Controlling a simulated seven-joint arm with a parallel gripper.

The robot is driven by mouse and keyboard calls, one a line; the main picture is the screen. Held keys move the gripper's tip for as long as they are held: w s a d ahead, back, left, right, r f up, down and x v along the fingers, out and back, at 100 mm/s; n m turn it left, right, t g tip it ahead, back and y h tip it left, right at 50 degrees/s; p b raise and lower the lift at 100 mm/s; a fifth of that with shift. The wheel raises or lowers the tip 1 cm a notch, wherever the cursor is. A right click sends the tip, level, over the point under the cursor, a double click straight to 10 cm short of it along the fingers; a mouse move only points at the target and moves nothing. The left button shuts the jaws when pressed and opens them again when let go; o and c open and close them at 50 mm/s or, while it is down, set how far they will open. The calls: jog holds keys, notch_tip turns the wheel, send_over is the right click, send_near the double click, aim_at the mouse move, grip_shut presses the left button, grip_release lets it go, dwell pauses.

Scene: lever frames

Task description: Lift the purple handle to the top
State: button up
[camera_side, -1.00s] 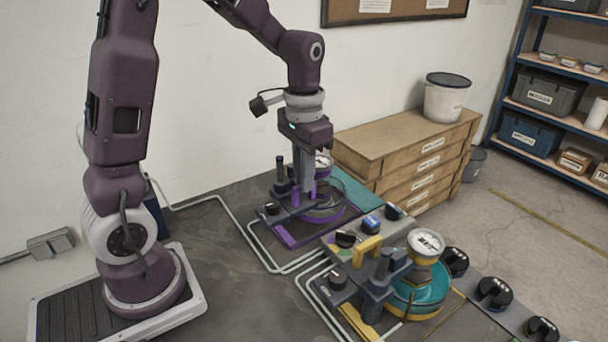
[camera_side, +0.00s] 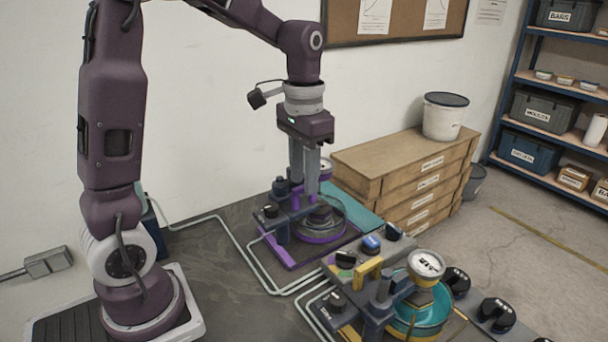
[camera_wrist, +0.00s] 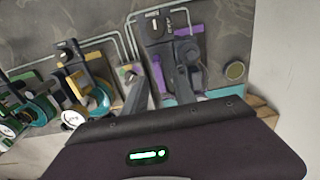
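The purple handle (camera_side: 297,198) belongs to the purple-based lever frame at the back, by the wall. It stands above the purple base plate (camera_side: 300,262), in front of a round drum. My gripper (camera_side: 305,182) points down over this frame, its fingers at the handle, one on each side of it. It appears shut on the handle, though the contact is partly hidden. In the wrist view, the purple handle (camera_wrist: 158,74) shows between my two fingers (camera_wrist: 162,90).
A second lever frame with a yellow handle (camera_side: 368,271), teal drum and gauge (camera_side: 426,263) stands in front, to the right. Black knobs (camera_side: 496,315) line the right. A wooden drawer chest (camera_side: 400,165) with a bucket (camera_side: 444,116) stands behind. Grey pipes (camera_side: 225,235) run along the bench.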

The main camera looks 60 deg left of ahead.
notch_tip(320, 180, up, 7)
jog(key=shift+r, duration=0.1)
dwell(0.4)
dwell(0.5)
jog(key=s+d+f+t, duration=0.1)
jog(key=s+d+t, duration=0.1)
jog(key=s, duration=0.7)
jog(key=s+d+f+t, duration=0.1)
jog(key=s+d+t, duration=0.2)
jog(key=s+d, duration=0.2)
jog(key=s, duration=0.3)
jog(key=shift+s+d+f+t, duration=0.2)
jog(key=shift+s+d+t, duration=0.1)
jog(key=shift+s, duration=0.1)
